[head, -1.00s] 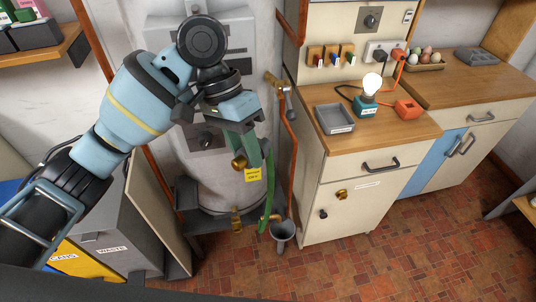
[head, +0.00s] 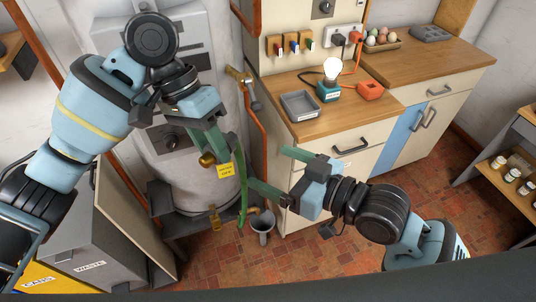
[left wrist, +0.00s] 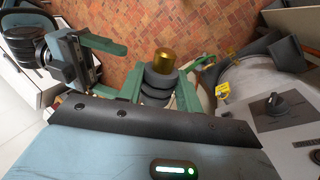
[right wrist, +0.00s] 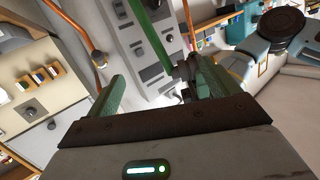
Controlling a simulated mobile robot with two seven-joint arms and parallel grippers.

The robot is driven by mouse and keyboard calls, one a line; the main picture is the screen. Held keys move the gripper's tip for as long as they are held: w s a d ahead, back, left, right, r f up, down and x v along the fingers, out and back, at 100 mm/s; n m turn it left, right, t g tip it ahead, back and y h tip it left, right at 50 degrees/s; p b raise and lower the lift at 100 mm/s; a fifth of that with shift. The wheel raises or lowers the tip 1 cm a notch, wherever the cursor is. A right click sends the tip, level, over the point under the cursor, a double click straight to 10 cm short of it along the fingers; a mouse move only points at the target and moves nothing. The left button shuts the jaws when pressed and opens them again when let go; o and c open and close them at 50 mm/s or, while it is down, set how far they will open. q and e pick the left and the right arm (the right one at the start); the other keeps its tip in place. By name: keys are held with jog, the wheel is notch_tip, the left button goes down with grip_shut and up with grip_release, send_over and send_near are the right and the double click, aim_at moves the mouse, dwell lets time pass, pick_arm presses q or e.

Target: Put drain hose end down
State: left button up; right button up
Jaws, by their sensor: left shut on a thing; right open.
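My left gripper (head: 212,145) is shut on the drain hose end, in front of the grey tank. The brass tip (head: 207,160) shows below the fingers; in the left wrist view the brass tip (left wrist: 163,60) and a dark ribbed collar sit between the green fingers. The green hose (head: 243,190) hangs in a curve beside that gripper, its low part near a brass valve (head: 214,220). My right gripper (head: 268,171) is open and empty, its fingertips pointing left toward the hose. The right wrist view shows the green hose (right wrist: 152,30) beyond the open fingers.
A grey funnel (head: 262,224) stands low, right of the valve. A yellow tag (head: 225,171) hangs near the hose. The cream cabinet (head: 300,216) is close behind my right gripper. A grey bin (head: 115,255) stands left of the tank. Tiled floor is open at lower right.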

aim_at(207, 146)
notch_tip(207, 146, up, 6)
jog(key=s+a+n+g+y, duration=0.1)
jog(key=s+a+n+g, duration=0.1)
jog(key=n, duration=0.1)
jog(key=shift+s+a+r+y, duration=0.15)
jog(key=shift+s+r+y, duration=0.1)
jog(key=shift+s+y, duration=0.1)
jog(key=x, duration=1.2)
jog(key=shift+f, duration=0.15)
jog(key=c, duration=0.9)
pick_arm(q)
jog(key=o, duration=0.6)
jog(key=shift+c, duration=0.2)
pick_arm(e)
jog(key=shift+c, duration=0.8)
pick_arm(q)
jog(key=o, duration=0.5)
